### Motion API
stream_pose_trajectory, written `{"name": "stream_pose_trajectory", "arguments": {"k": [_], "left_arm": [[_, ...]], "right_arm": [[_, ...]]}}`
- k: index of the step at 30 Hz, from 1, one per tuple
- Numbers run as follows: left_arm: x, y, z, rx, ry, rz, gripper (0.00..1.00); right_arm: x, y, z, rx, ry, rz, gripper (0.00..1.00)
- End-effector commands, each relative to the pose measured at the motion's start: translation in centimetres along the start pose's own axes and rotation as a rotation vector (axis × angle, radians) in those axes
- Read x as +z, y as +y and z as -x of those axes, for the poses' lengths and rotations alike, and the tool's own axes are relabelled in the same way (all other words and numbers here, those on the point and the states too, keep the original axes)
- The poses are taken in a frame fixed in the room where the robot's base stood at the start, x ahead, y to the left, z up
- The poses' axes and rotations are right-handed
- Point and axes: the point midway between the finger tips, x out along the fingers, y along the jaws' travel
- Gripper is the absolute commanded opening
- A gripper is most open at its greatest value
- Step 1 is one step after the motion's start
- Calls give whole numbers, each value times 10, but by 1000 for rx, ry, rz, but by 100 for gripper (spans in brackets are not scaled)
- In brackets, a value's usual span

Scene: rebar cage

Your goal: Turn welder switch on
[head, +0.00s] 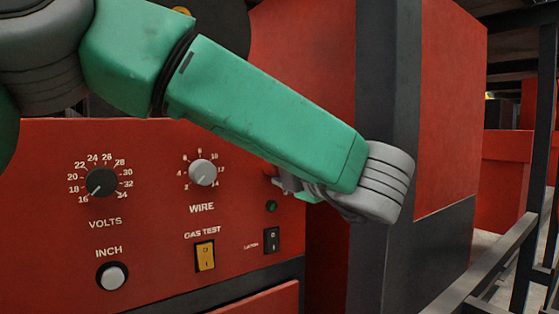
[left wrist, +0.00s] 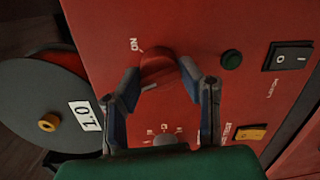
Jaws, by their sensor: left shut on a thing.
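The welder switch (left wrist: 157,66) is a round red knob on the red panel (left wrist: 110,40). White ON lettering is printed beside it in the left wrist view. My left gripper (left wrist: 160,76) has its two fingers on either side of the knob and is shut on it. In the head view my left gripper (head: 282,184) reaches the panel's right part. There the green forearm and grey wrist hide most of the switch. My right gripper is in neither view.
The panel carries a VOLTS dial (head: 101,182), a WIRE dial (head: 203,172), a white INCH button (head: 112,277), a yellow GAS TEST rocker (head: 205,256), a black rocker (head: 272,240) and a green lamp (head: 271,206). A dark spool (left wrist: 50,105) stands left in the wrist view.

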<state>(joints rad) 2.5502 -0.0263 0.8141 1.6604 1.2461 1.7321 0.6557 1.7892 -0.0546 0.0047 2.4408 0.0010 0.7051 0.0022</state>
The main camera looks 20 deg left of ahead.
Motion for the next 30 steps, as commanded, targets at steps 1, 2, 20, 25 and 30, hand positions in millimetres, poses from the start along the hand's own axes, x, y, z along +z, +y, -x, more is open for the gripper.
{"name": "stream_pose_trajectory", "arguments": {"k": [1,2,20,25,30], "left_arm": [[2,-1,1,-11,-2,-50,4],[2,0,1,-13,-1,-78,4],[2,0,2,-62,29,-650,4],[2,-2,2,-77,37,-803,4],[2,-4,2,-88,43,-936,4]], "right_arm": [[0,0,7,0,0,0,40],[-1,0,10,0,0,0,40],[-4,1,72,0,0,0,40],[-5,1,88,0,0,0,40],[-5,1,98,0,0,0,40]]}}
